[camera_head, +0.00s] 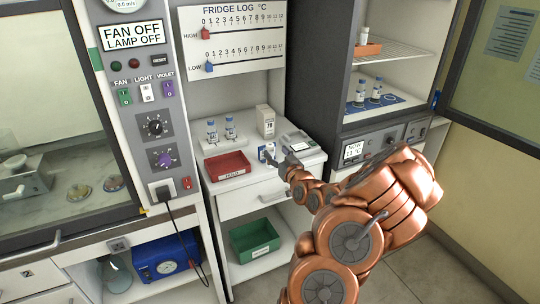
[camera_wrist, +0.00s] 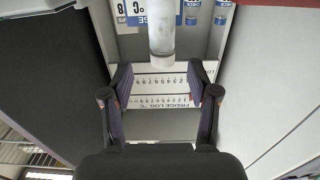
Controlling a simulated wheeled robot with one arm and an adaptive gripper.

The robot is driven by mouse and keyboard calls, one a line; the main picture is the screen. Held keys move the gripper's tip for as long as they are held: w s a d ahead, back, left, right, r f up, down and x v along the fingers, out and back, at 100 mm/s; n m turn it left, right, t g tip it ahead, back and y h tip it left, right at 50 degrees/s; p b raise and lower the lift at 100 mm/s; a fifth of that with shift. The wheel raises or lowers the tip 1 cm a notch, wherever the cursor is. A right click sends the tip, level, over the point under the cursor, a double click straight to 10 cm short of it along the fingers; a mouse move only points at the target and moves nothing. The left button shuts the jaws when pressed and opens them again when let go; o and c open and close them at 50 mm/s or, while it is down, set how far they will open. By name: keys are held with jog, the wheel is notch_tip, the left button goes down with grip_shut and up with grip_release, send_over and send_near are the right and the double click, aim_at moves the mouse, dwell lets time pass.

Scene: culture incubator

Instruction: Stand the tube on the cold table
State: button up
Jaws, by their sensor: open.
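A pale capped tube with a blue label (camera_wrist: 162,35) shows at the top middle of the wrist view, which looks upside down. Its near end lies in line with the gap between my fingers, and neither finger touches it. In the head view a small white and blue item that looks like this tube (camera_head: 268,152) is on the white counter, just left of my gripper (camera_head: 285,162). My gripper also shows in the wrist view (camera_wrist: 161,78), open and empty. No surface is clearly marked as the cold table.
A red tray (camera_head: 228,166) lies at the counter's front left. Two labelled vials (camera_head: 221,131) stand behind it, beside a white box (camera_head: 265,120). A small device (camera_head: 299,143) is at right. The open fridge (camera_head: 392,60) holds vials on a blue mat (camera_head: 395,101).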

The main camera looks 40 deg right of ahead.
aim_at(272, 149)
jog(key=shift+p+x, duration=0.75)
jog(key=shift+x, duration=0.5)
jog(key=shift+p+x, duration=0.45)
jog(key=shift+x, duration=0.9)
jog(key=shift+a+f, duration=0.1)
jog(key=shift+f, duration=0.05)
grip_shut()
